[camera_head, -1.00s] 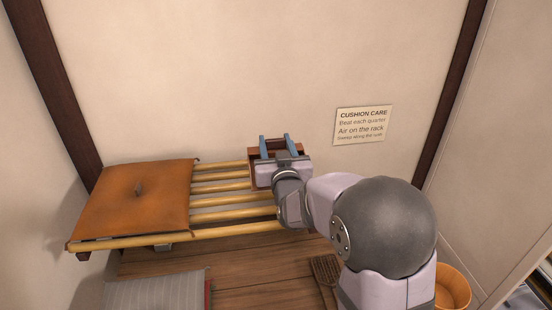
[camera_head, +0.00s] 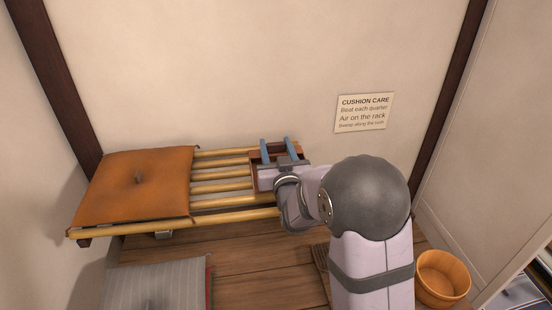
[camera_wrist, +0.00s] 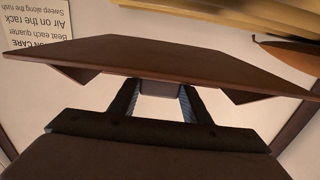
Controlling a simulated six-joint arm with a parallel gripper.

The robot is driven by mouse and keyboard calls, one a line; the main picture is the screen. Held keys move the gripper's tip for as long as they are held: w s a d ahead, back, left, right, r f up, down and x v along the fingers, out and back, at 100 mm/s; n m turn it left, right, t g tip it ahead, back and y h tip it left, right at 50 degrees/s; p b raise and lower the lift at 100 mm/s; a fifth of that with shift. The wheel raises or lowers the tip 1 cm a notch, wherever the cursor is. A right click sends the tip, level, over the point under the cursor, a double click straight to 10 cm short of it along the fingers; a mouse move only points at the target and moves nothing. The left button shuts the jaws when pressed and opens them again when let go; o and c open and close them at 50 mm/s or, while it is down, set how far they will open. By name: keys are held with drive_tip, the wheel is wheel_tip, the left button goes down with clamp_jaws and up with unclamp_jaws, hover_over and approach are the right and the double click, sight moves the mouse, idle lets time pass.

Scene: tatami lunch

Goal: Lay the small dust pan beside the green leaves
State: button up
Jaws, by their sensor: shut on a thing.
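My gripper (camera_head: 279,152), with blue fingers, is shut on the small dust pan (camera_wrist: 190,62). The pan is reddish-brown and wide, and it spans most of the wrist view beyond the fingers (camera_wrist: 160,104). In the head view only parts of the pan (camera_head: 256,158) show around the fingers. The gripper and pan are over the right part of the bamboo rack (camera_head: 215,187), near the wall. I cannot tell whether the pan touches the poles. No green leaves show in either view.
An orange cushion (camera_head: 140,185) covers the rack's left end. A grey cushion (camera_head: 155,285) lies below on the wooden floor (camera_head: 245,275). A wooden tub (camera_head: 442,278) stands at lower right. A sign (camera_head: 364,112) hangs on the wall. A brown slatted thing (camera_head: 320,262) is partly hidden by my arm.

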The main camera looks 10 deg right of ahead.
sight(275, 158)
drive_tip(key=shift+f+p, duration=0.5)
drive_tip(key=shift+f, duration=1.55)
drive_tip(key=shift+f+b, duration=0.3)
drive_tip(key=o, duration=1.1)
drive_tip(key=shift+r, duration=0.1)
drive_tip(key=shift+c, duration=0.2)
drive_tip(key=shift+r+p, duration=0.15)
drive_tip(key=shift+p, duration=0.15)
drive_tip(key=shift+s+b, duration=1.55)
drive_tip(key=shift+s, duration=2.25)
